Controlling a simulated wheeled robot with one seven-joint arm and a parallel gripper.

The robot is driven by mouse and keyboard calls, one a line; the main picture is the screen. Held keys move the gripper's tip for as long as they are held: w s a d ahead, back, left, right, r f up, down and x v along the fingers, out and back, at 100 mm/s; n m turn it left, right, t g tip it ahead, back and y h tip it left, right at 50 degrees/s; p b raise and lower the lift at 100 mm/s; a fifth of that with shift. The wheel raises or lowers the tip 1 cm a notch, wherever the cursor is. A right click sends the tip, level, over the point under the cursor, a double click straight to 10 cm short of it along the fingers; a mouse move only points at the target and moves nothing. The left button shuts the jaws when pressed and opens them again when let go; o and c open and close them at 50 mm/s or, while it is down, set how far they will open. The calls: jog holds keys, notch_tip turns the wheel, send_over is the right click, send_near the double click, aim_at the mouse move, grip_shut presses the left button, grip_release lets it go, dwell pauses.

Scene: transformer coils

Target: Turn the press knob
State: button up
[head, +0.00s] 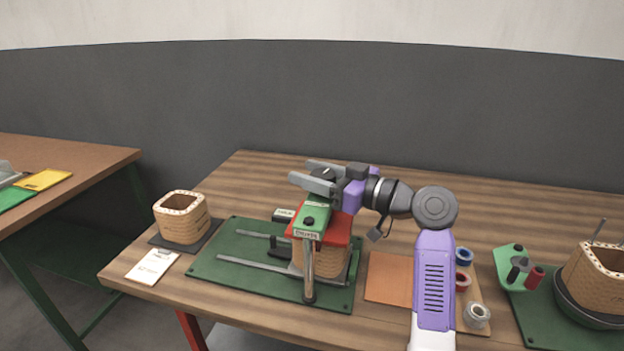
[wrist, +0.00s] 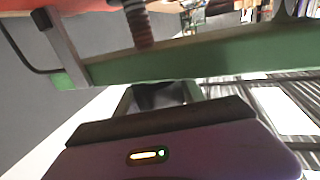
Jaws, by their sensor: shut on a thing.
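The press stands on a green base plate (head: 230,262), with a green top beam (head: 314,212), a metal post (head: 309,272) and a red plate (head: 337,232) over a tan coil (head: 331,262). My gripper (head: 303,171) reaches in from the right above the beam. Its two grey fingers are shut on the dark press knob (head: 322,174), which shows only partly between them. In the wrist view, the green beam (wrist: 210,58) crosses the picture, with a threaded screw (wrist: 141,25) beside it. The fingertips and the knob's grip are hard to make out there.
Another coil (head: 182,217) stands on a dark mat at the left, by a white card (head: 152,266). An orange-brown sheet (head: 389,278) and spools (head: 476,315) lie right of the press. A further coil (head: 590,285) stands at far right. The table's back is clear.

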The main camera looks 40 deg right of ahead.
aim_at(335, 180)
jog(key=shift+s+a+n+g+y+b, duration=0.1)
jog(key=shift+a+n+g+y+b, duration=0.15)
jog(key=shift+n+y, duration=0.3)
jog(key=shift+n+g+y+b, duration=0.15)
jog(key=shift+n+g+y, duration=0.2)
jog(key=shift+y, duration=0.4)
jog(key=o, duration=1.4)
jog(key=shift+c, duration=0.2)
jog(key=v, duration=0.7)
jog(key=shift+s+d, duration=0.25)
jog(key=shift+s, duration=0.05)
jog(key=shift+s, duration=0.1)
